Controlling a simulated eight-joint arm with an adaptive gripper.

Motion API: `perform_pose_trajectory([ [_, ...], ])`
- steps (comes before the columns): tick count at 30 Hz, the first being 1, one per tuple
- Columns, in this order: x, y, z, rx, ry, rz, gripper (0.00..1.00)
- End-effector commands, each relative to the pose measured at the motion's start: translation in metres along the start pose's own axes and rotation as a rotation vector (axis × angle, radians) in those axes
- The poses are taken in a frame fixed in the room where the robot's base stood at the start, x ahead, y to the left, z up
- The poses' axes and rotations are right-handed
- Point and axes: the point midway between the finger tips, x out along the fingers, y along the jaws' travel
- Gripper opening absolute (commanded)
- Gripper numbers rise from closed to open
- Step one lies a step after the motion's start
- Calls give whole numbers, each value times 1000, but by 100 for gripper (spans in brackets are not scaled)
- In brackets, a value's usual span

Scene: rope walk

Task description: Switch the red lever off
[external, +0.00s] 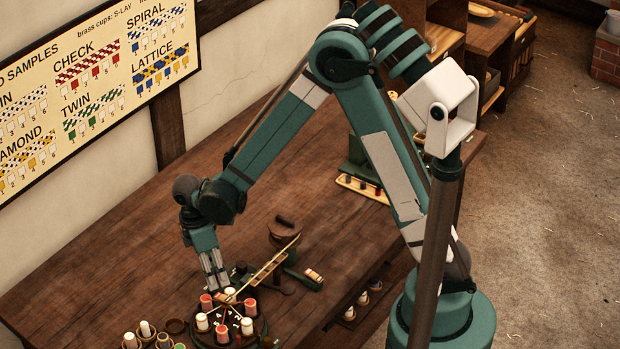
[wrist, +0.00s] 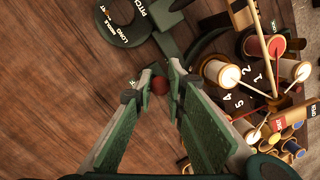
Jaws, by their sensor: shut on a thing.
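In the external view my gripper (external: 216,286) points down at the table, just behind the round spool plate. The knob cannot be made out there, and the lever's shaft is hidden. The fingers partly cover the dark green metalwork beside the knob in the wrist view.
The numbered spool plate (external: 230,333) with red and white bobbins stands close by; its bobbins (wrist: 229,77) are right of my fingers in the wrist view. A ring dial marked PITCH (wrist: 124,38) lies beyond. Loose bobbins (external: 146,330) stand front left.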

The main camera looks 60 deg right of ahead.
Motion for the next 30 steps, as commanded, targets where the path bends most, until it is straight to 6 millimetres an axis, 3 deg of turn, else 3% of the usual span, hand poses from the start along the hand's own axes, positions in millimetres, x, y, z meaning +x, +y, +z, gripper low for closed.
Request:
perform_pose_trajectory([
  [9,0,8,-5,-8,-81,-127,0],
  [20,-2,8,-6,-9,-87,-136,0],
  [21,-2,8,-6,-9,-87,-136,19],
  [22,-2,8,-6,-9,-87,-136,21],
  [30,-2,8,-5,-9,-87,-136,21],
])
